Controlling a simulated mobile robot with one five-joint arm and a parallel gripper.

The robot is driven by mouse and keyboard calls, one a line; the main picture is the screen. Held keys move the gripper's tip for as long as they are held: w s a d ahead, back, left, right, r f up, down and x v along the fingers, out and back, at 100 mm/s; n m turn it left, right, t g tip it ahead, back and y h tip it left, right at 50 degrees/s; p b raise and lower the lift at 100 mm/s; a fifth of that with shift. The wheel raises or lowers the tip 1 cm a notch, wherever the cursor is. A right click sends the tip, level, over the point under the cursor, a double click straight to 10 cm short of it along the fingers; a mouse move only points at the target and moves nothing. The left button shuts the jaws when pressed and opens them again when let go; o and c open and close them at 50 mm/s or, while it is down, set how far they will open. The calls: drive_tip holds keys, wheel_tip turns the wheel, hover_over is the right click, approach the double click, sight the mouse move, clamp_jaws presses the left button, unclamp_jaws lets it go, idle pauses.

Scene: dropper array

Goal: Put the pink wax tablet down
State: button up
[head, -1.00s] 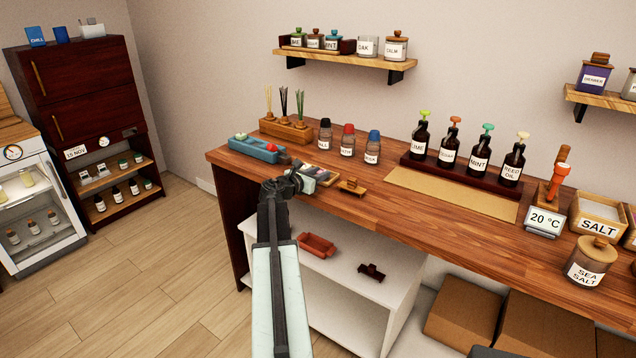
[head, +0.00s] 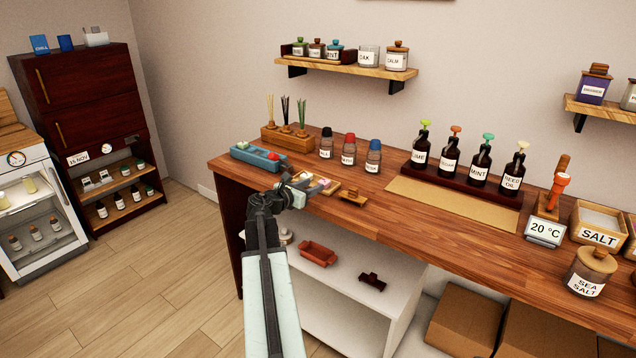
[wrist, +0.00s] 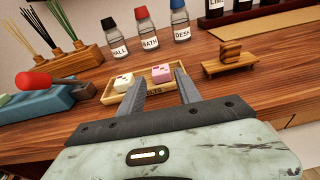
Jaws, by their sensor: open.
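The pink wax tablet (wrist: 161,73) rests in a small wooden tray (wrist: 110,99), to the right of a white tablet (wrist: 124,82) in the wrist view. The tray also shows at the counter's front edge in the head view (head: 331,189). My gripper (wrist: 161,80) is open and empty. Its two fingers point toward the tray, on the near side of the pink tablet, with a gap between them. In the head view my gripper (head: 290,190) is at the counter's front edge, close beside the tray.
A blue holder (head: 258,158) with a red-topped item stands left of the tray. A small wooden stand (head: 352,197) is to its right. Several capped bottles (head: 348,150) and a reed holder (head: 287,140) stand behind. The tan mat (head: 450,203) is bare.

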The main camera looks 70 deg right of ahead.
drive_tip(key=v, duration=0.6)
drive_tip(key=shift+a+p, duration=0.2)
drive_tip(key=shift+p, duration=0.25)
drive_tip(key=shift+w, duration=0.1)
drive_tip(key=w+a+f+m+t+y, duration=0.25)
drive_tip(key=w+a+f, duration=0.35)
drive_tip(key=a, duration=0.5)
drive_tip(key=w+a+f+m+t+y, duration=0.1)
drive_tip(key=w+a+f+m+y, duration=0.25)
drive_tip(key=w+a, duration=0.65)
drive_tip(key=w+a+f+m+t+y, duration=0.1)
drive_tip(key=w+a+f+m+y, duration=0.15)
drive_tip(key=w+a+f, duration=0.65)
drive_tip(key=s+a+m+y, duration=0.2)
drive_tip(key=a+m+y, duration=0.4)
drive_tip(key=a, duration=3.2)
drive_tip(key=shift+a+f+y, duration=0.3)
drive_tip(key=shift+f+y, duration=0.05)
drive_tip(key=shift+f, duration=0.1)
